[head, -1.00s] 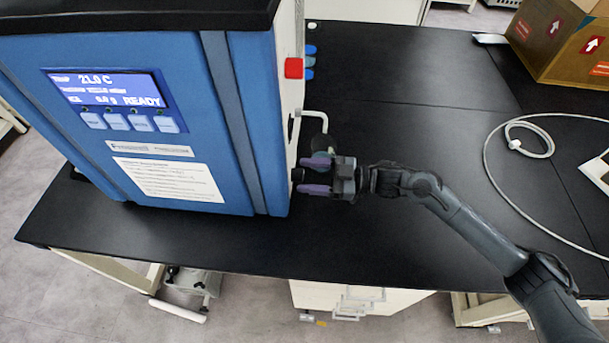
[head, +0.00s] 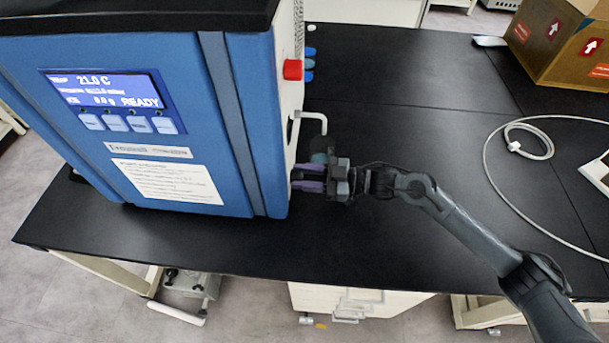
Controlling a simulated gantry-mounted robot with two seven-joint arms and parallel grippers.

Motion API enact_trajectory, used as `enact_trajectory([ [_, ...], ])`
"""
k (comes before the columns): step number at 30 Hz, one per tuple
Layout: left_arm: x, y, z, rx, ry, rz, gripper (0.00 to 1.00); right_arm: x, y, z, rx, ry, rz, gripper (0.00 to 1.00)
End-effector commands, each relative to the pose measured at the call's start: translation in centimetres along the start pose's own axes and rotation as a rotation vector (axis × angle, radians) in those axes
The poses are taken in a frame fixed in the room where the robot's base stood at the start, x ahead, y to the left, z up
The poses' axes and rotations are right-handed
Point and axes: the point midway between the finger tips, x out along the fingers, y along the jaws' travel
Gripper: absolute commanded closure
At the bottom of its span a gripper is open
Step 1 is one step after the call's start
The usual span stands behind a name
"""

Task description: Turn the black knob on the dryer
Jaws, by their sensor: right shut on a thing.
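The blue freeze dryer (head: 240,120) stands at the left of the black bench. Its lit display (head: 105,90) reads 21.0 C and READY. My right gripper (head: 300,178) reaches in from the right, level, at the lower part of the dryer's right side. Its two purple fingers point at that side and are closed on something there. The black knob is hidden between the fingers, so its angle cannot be told. My left gripper is not in view.
A red button (head: 293,69) and a white bent pipe (head: 313,118) stick out of the dryer's right side, above my gripper. A white cable (head: 487,165) and a cardboard box (head: 560,45) lie to the right. The bench middle (head: 400,120) is clear.

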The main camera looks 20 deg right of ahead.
Motion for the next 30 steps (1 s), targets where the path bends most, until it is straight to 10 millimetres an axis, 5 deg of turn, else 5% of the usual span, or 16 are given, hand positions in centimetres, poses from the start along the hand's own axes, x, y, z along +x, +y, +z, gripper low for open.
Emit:
enact_trajectory([
  [11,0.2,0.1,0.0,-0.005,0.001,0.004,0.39,0.0,-0.1,0.1,-0.11,0.0,0.0,0.95],
  [30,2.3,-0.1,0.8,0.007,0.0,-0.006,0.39,0.0,-0.2,0.2,-0.683,0.001,-0.001,0.95],
])
